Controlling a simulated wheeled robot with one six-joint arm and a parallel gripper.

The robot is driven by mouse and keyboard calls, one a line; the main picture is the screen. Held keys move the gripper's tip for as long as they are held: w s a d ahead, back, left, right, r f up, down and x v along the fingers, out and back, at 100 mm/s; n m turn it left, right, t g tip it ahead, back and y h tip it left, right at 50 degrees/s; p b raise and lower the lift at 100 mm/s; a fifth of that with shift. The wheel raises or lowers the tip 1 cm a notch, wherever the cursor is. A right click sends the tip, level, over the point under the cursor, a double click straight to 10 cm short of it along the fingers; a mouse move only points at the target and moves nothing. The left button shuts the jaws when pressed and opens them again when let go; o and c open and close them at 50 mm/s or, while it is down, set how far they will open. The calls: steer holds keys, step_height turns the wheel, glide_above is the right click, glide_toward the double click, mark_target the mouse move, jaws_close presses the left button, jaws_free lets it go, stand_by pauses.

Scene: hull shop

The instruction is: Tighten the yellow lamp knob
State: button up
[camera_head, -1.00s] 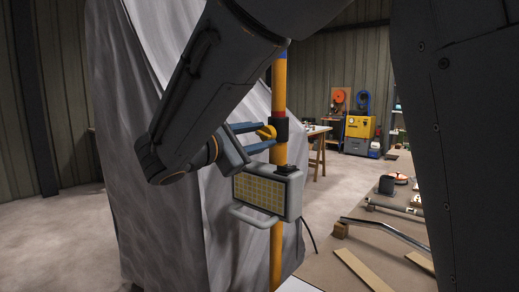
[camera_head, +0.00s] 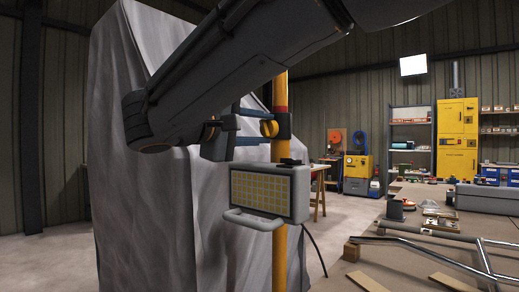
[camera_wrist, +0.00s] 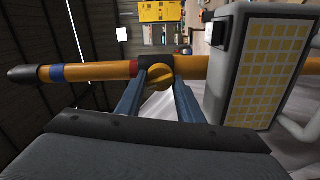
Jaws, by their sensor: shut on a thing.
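The yellow lamp knob (camera_wrist: 157,77) sits on a black collar (camera_wrist: 157,62) around the yellow pole (camera_wrist: 105,70). In the head view the knob (camera_head: 269,128) shows at the collar's left side. My gripper (camera_wrist: 160,85) is shut on the knob, with one blue finger on each side of it. In the head view my gripper (camera_head: 262,127) reaches in from the left. The work lamp (camera_head: 268,193), with a grey case and yellow grid face, hangs on the pole just below the collar.
A grey draped cover (camera_head: 165,215) stands close behind and left of the pole. A bench (camera_head: 405,250) with bent metal tubes (camera_head: 440,250) and wood strips lies at the right. Yellow cabinets (camera_head: 457,140) and shelves stand against the back wall. A cable hangs beside the pole.

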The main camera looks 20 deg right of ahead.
steer(key=m+b, duration=0.2)
steer(key=b, duration=0.1)
steer(key=shift+f+m+b, duration=0.15)
steer(key=shift+m+b, duration=0.85)
steer(key=shift+b, duration=0.15)
steer(key=shift+r, duration=0.2)
steer(key=o, duration=1.1)
steer(key=shift+c, duration=0.2)
steer(key=v, duration=0.7)
steer(key=shift+s+a+p, duration=0.2)
steer(key=shift+a+p, duration=0.15)
steer(key=shift+p, duration=0.05)
